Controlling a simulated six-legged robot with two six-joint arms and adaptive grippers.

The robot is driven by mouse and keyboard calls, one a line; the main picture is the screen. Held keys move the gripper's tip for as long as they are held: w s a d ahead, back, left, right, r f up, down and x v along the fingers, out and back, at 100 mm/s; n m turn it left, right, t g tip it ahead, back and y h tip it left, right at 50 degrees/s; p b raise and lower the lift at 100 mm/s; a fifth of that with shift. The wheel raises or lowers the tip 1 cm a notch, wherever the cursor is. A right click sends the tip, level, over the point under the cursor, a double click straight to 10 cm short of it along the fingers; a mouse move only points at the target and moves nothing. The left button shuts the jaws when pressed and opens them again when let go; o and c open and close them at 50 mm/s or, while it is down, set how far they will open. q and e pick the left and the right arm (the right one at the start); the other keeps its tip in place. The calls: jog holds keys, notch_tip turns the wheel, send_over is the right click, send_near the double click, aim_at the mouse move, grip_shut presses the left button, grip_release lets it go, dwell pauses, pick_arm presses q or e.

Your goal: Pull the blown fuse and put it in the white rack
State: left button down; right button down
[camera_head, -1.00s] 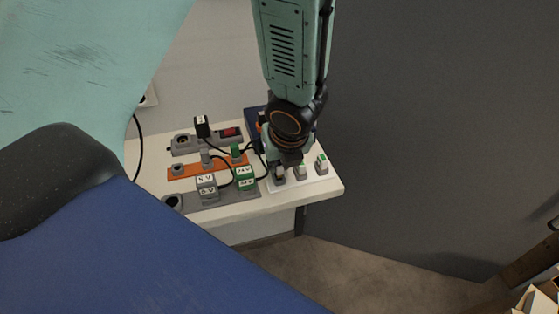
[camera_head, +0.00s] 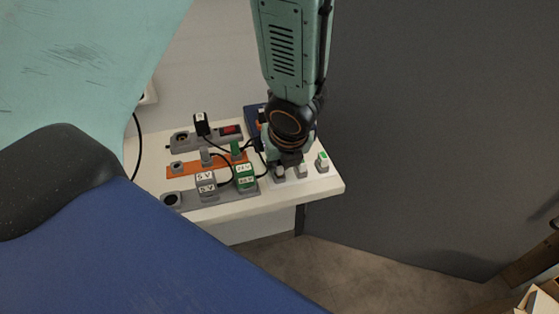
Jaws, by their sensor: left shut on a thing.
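My left gripper (camera_head: 289,160) points down over the white rack (camera_head: 312,181) at the right end of the shelf. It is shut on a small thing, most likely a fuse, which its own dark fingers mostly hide. A grey fuse (camera_head: 279,172) and a second pale fuse (camera_head: 301,171) show just below the fingers. A fuse with a green mark (camera_head: 322,162) stands upright to the right, clear of the gripper. I cannot tell which fuse is blown. My right gripper is not in view.
Left of the rack stand a grey 5 V adapter (camera_head: 206,186) and a green 24 V adapter (camera_head: 245,177). Behind them are an orange strip (camera_head: 184,171) and a power strip with a red switch (camera_head: 230,129). Black cables loop near the gripper. A dark panel (camera_head: 440,130) borders the right.

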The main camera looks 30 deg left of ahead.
aim_at(280, 164)
pick_arm(q)
jog(key=shift+f+b, duration=0.35)
dwell(0.4)
jog(key=c, duration=1.3)
grip_release()
jog(key=shift+o, duration=0.2)
jog(key=shift+r, duration=0.15)
notch_tip(280, 164, up, 10)
